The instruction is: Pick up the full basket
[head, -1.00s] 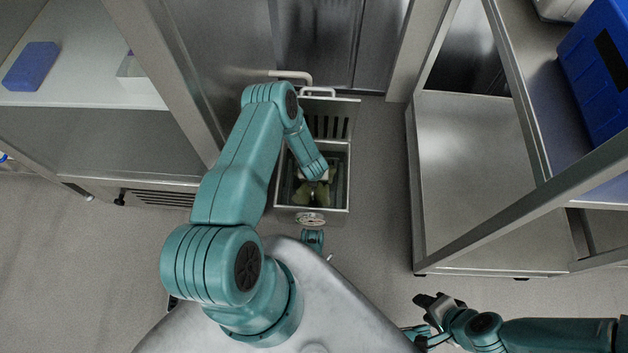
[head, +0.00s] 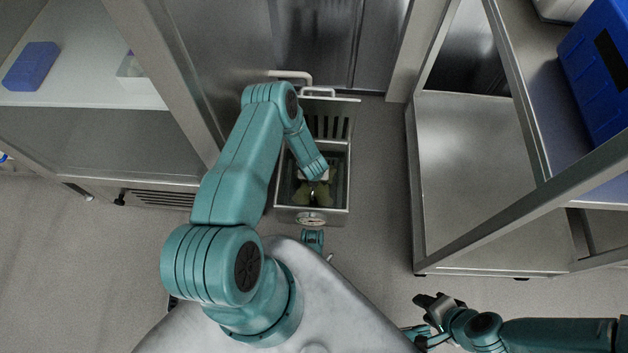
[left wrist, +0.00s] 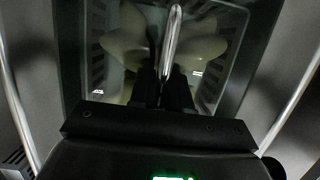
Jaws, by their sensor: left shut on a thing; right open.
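The basket (left wrist: 238,88) shows in the left wrist view as a dark, slotted container with large pale filled pasta pieces (left wrist: 205,50) inside. In the head view the pasta (head: 322,192) lies inside a metal-rimmed vat, partly hidden by my left arm. My left gripper (left wrist: 174,85) is shut on a thin metal bar, the basket's handle (left wrist: 173,35), above the pasta. In the head view the left fingertips are hidden behind the wrist. My right gripper (head: 438,305) is open and empty, low over the floor at the lower right, far from the basket.
The metal vat (head: 342,214) has a dial on its front and a slotted part behind. A steel rack (head: 470,180) with a blue crate (head: 600,70) stands right. A shelf unit (head: 90,150) with a blue box (head: 31,66) stands left. Floor between vat and rack is clear.

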